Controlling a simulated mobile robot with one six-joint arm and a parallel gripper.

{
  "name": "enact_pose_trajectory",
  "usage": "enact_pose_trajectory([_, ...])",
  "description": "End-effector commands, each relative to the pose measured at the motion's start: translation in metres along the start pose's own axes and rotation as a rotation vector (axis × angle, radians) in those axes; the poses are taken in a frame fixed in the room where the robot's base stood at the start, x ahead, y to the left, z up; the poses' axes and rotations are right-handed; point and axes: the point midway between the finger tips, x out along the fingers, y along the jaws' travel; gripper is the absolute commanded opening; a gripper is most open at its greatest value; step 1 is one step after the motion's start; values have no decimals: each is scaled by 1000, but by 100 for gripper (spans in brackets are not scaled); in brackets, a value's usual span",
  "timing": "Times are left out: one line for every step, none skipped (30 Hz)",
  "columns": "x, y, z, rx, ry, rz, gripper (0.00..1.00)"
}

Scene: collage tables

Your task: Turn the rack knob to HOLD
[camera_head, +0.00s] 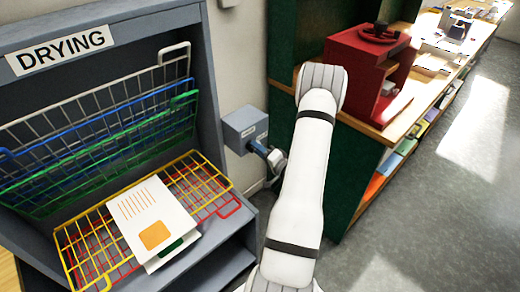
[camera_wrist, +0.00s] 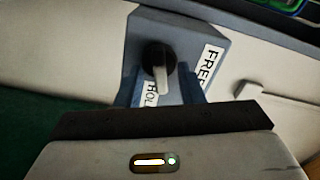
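The rack knob (camera_wrist: 157,58) is a black disc with a pale pointer on a blue-grey box (camera_wrist: 195,32), which also shows in the head view (camera_head: 240,127) beside the drying rack. In the wrist view the pointer points down, toward the partly covered HOLD label (camera_wrist: 151,93). The FREE label (camera_wrist: 209,65) is to the right. My gripper (camera_wrist: 160,84) is open, with one finger on each side of the knob; I cannot tell whether they touch it. In the head view my gripper (camera_head: 262,150) is at the box and hides the knob.
The drying rack (camera_head: 208,85) stands at left; its grey and blue wire shelves (camera_head: 95,105) are tilted up. A white card (camera_head: 150,215) lies on the yellow shelf (camera_head: 75,255). A green-sided bookcase (camera_head: 345,190) with a red stand (camera_head: 365,70) is right of my arm.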

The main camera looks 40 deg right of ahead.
Motion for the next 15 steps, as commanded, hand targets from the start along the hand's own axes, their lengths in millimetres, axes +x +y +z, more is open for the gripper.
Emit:
enact_pose_trajectory([0,0,0,0,0,0,35])
enact_pose_trajectory([0,0,0,0,0,0,35])
enact_pose_trajectory([0,0,0,0,0,1,35])
enact_pose_trajectory([0,0,0,0,0,1,35])
enact_pose_trajectory([0,0,0,0,0,1,35])
enact_pose_trajectory([0,0,0,0,0,1,33])
enact_pose_trajectory([0,0,0,0,0,1,30])
enact_pose_trajectory([0,0,0,0,1,1,28])
enact_pose_trajectory([0,0,0,0,1,1,25])
enact_pose_trajectory([0,0,0,0,1,1,22])
enact_pose_trajectory([0,0,0,0,1,1,20])
enact_pose_trajectory([0,0,0,0,1,1,17])
enact_pose_trajectory([0,0,0,0,1,1,14])
enact_pose_trajectory([0,0,0,0,1,1,12])
enact_pose_trajectory([-1,0,0,0,1,1,8])
